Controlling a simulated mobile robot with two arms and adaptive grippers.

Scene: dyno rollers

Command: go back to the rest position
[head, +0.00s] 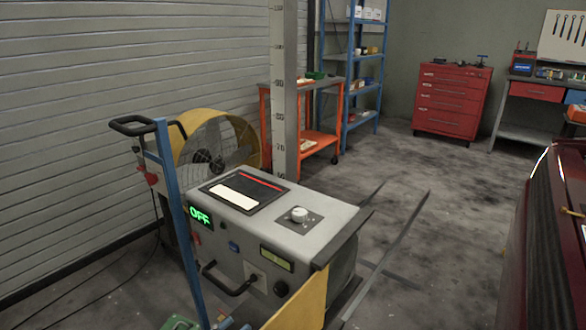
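Neither of my grippers shows in the head view, and no arm of mine can be made out. The nearest thing is a grey console (262,230) with a knob (299,214) on its top. A green "OFF" display (200,215) is lit on its left side. A black tray with a white item (240,195) lies on the top.
A blue post with a black handle (170,185) stands left of the console, before a yellow fan (215,140). Long dark bars (400,230) extend right of it. A red car (545,240) is at the right. A red tool cabinet (452,100) stands behind open floor.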

